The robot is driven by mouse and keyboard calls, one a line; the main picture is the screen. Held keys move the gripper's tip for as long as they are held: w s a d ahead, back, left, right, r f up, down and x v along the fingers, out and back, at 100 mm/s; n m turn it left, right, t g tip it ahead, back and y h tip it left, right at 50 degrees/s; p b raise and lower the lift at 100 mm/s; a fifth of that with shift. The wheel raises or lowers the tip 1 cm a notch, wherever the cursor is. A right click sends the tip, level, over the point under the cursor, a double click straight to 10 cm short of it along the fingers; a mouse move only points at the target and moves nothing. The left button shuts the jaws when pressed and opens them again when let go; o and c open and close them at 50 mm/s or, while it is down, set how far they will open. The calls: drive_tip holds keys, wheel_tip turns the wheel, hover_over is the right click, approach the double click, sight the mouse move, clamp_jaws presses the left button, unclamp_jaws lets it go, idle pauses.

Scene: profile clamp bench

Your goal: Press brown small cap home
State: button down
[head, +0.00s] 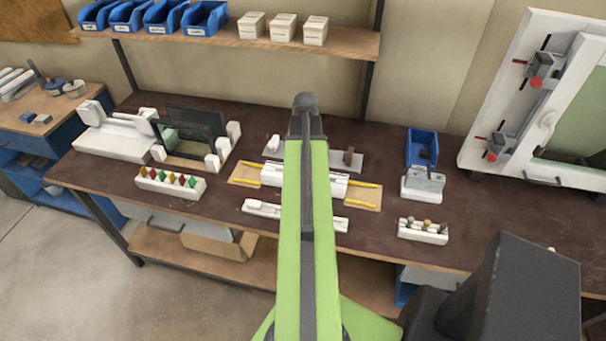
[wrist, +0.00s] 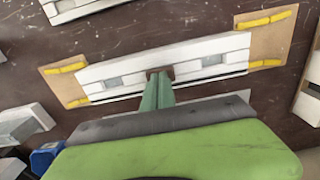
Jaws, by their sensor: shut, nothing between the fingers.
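A small brown cap (wrist: 160,71) shows at the middle of the white profile (wrist: 190,63) in the wrist view. My gripper (wrist: 158,77) has its green fingers shut, with the tips right at the cap and hiding part of it. Whether the tips touch the cap, and how deep it sits, I cannot tell. The white profile lies on a tan board (wrist: 67,88) with yellow strips at its ends. In the head view my arm covers the middle of the profile (head: 272,174), and my gripper and the cap there are hidden.
A brown block (head: 348,157) and a white piece (head: 273,143) stand on a grey plate behind the profile. A white bar (head: 262,208) lies in front. Right are a blue bin (head: 422,146) and a white rack (head: 422,231). Left is a rack of coloured pieces (head: 170,184).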

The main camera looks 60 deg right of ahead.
drive_tip(key=shift+f, duration=0.2)
idle(0.3)
wheel_tip(320, 180, up, 7)
drive_tip(key=p, duration=0.7)
drive_tip(key=shift+r, duration=0.1)
